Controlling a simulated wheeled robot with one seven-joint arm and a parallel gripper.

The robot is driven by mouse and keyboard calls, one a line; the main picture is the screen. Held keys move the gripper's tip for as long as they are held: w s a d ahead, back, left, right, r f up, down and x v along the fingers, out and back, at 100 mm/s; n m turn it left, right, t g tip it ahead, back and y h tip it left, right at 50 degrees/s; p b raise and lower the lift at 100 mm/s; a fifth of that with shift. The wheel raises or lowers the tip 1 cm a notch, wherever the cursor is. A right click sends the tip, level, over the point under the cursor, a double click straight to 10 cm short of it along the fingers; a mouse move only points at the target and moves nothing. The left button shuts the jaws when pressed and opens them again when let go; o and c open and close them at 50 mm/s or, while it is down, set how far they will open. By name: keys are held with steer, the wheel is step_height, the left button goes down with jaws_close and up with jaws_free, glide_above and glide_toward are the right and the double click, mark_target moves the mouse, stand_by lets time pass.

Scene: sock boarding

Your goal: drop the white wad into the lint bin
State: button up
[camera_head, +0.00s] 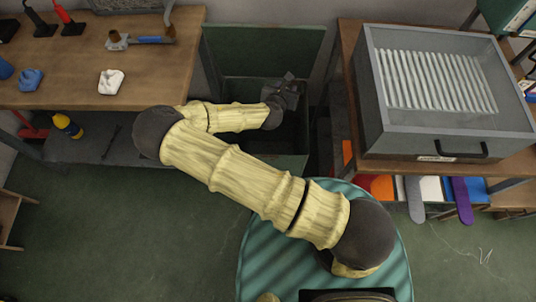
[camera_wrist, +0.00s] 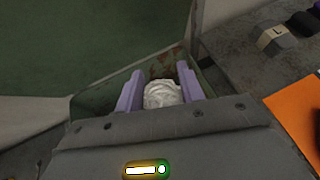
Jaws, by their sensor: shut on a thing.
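My gripper (camera_wrist: 160,84) has two lilac fingers, closed on a crumpled white wad (camera_wrist: 163,97) that sits between them. In the head view my gripper (camera_head: 290,88) is over the dark green lint bin (camera_head: 292,161), which stands on the floor between the two benches with its lid (camera_head: 268,48) raised at the back. The wad is hidden there by my wrist. In the wrist view the bin's green wall (camera_wrist: 92,101) shows around the fingers, and the wad appears over the bin's opening. Another white crumpled piece (camera_head: 110,82) lies on the left wooden bench.
The left bench (camera_head: 60,95) also holds a blue crumpled piece (camera_head: 31,79) and a blue-handled tool (camera_head: 140,40). A grey metal box (camera_head: 425,138) with a ribbed panel stands on the right bench, close to the bin. Coloured flat boards (camera_head: 461,200) stick out beneath it.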

steer(key=a+f+m+h+b, duration=0.1)
steer(key=a+f+b, duration=0.2)
steer(key=a+b, duration=0.1)
steer(key=shift+s+a+f, duration=0.35)
steer(key=shift+s+a, duration=0.05)
steer(key=shift+a, duration=0.1)
step_height(320, 180, down, 6)
steer(key=b, duration=0.6)
steer(key=o, duration=1)
